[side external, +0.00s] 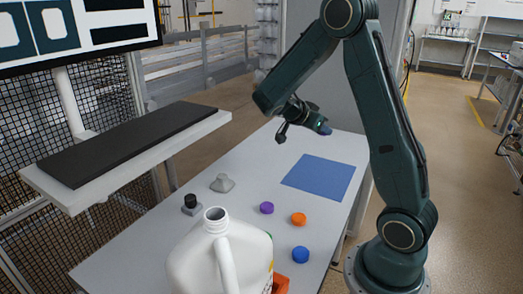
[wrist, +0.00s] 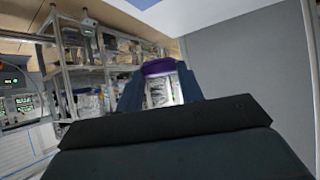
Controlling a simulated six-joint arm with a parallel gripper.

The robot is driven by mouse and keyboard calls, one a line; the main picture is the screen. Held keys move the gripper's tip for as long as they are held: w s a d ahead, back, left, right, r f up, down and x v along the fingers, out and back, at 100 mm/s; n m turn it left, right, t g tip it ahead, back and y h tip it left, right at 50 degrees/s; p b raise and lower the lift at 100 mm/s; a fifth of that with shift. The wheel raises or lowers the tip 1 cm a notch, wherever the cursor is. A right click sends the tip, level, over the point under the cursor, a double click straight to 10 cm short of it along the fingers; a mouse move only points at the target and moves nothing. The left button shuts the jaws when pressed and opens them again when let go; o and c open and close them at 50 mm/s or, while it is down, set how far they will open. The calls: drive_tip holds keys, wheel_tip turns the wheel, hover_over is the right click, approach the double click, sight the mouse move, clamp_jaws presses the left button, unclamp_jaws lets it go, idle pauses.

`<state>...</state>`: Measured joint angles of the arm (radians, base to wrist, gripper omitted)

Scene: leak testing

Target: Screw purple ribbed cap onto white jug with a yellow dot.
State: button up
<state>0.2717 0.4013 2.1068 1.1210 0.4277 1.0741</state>
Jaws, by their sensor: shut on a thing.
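My gripper (side external: 320,125) is raised above the far part of the table, beyond the blue mat, and is tilted. In the wrist view its fingers (wrist: 158,82) are shut on a purple cap (wrist: 158,68). Ribs on the held cap cannot be made out. The white jug (side external: 200,262) stands upright at the near edge of the side view, with its open threaded neck (side external: 215,216) bare. A small yellow and green patch shows on its right edge; a yellow dot cannot be made out clearly. Another purple cap (side external: 267,207) lies on the table.
An orange cap (side external: 298,219), a blue cap (side external: 300,254) and a partly hidden green cap lie near the jug. A black-knobbed piece (side external: 191,202) and a grey piece (side external: 222,184) stand left. The blue mat (side external: 320,177) is empty. An orange-red object (side external: 281,284) sits beside the jug.

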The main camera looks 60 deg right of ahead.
drive_tip(key=shift+r, duration=1.1)
drive_tip(key=w+a+f+n+t, duration=0.2)
drive_tip(key=w+a+n+t, duration=0.65)
drive_tip(key=w, duration=0.25)
drive_tip(key=w+a+r+n+t+y, duration=0.25)
drive_tip(key=a+n+y, duration=0.2)
drive_tip(key=a, duration=0.35)
drive_tip(key=w+a+r+n+t+y, duration=0.2)
drive_tip(key=a+r+n+t+y, duration=0.15)
drive_tip(key=a+n, duration=0.35)
drive_tip(key=s+a+r+n+y, duration=0.2)
drive_tip(key=a+r+n+y, duration=0.25)
drive_tip(key=a, duration=0.35)
drive_tip(key=s+a+r+n+y, duration=0.3)
drive_tip(key=a+n+y, duration=0.15)
drive_tip(key=a, duration=0.25)
drive_tip(key=s+a+r+n+g+y, duration=0.4)
drive_tip(key=s+a+r+n+g, duration=0.3)
drive_tip(key=s, duration=0.3)
drive_tip(key=shift+s+a+n, duration=0.4)
drive_tip(key=shift+a+n, duration=0.4)
